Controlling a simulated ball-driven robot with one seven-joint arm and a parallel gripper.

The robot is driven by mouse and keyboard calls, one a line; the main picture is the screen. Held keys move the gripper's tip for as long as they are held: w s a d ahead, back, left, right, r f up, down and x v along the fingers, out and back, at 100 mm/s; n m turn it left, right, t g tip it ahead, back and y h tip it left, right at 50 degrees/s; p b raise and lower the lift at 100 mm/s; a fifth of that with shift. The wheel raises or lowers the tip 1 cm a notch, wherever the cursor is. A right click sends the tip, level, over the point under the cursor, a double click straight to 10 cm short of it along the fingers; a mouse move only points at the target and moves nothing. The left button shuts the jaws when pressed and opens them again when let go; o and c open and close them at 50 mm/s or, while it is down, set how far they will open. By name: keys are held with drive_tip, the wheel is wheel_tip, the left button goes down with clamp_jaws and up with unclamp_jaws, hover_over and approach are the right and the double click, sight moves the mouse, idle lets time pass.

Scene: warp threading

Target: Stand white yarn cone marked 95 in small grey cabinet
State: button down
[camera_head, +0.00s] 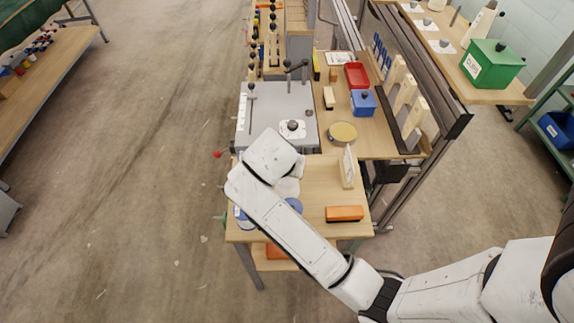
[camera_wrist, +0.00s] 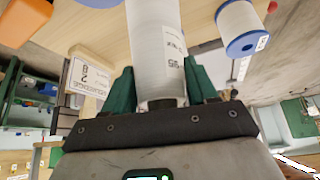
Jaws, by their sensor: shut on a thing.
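A white yarn cone (camera_wrist: 155,40) with a label reading 95 stands between the two green fingers of my gripper (camera_wrist: 160,88) in the wrist view. The fingers are shut on it from both sides. In the head view my arm covers the gripper; a pale round shape (camera_head: 288,187) beside my wrist may be this cone. I cannot tell whether the cone touches the wooden table (camera_head: 318,180) beneath. I cannot make out the small grey cabinet with certainty; a grey-topped unit (camera_head: 258,108) stands just beyond the table.
A white spool with a blue base (camera_wrist: 240,28) is close to the held cone. A card in a wooden stand (camera_head: 348,166) and an orange block (camera_head: 345,213) are on the table's right side. A yellow disc (camera_head: 342,132) and blue box (camera_head: 363,102) lie beyond. Open floor is left.

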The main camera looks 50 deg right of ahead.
drive_tip(key=shift+c, duration=1.6)
unclamp_jaws()
drive_tip(key=p+v, duration=0.3)
drive_tip(key=v, duration=0.9)
